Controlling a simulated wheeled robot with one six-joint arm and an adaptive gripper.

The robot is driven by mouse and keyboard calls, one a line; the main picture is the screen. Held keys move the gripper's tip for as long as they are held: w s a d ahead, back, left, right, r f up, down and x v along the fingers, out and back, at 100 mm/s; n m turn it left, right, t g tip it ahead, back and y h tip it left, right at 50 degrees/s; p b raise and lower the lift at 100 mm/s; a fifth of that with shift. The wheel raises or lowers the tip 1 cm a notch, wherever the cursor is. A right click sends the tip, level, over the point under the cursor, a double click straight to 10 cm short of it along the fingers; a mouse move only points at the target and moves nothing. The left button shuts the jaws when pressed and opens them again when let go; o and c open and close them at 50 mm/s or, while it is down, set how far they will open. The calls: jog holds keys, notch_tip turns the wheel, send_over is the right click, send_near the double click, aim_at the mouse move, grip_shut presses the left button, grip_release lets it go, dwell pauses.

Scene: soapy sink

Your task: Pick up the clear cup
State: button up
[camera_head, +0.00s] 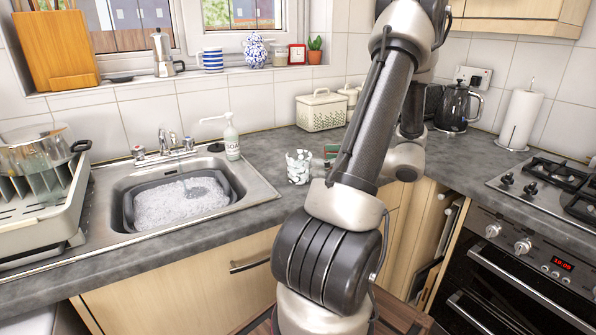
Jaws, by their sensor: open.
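A small cup (298,166) with white and dark patches stands upright on the grey counter, right of the sink. It looks partly see-through, but I cannot tell for sure that it is clear glass. A greyish shape shows in the suds (165,204) in the sink basin, too unclear to name. My arm rises through the middle of the view, just right of the cup, and bends back down behind itself. My gripper is not visible; no fingers show near the cup.
A soap bottle (231,138) stands behind the sink's right corner. A cream bread bin (321,111) stands against the back wall. A drying rack (45,215) is at the left, a hob (548,188) at the right. The counter around the cup is mostly clear.

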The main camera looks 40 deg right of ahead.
aim_at(299, 158)
jog(key=x, duration=0.8)
jog(key=c, duration=1.3)
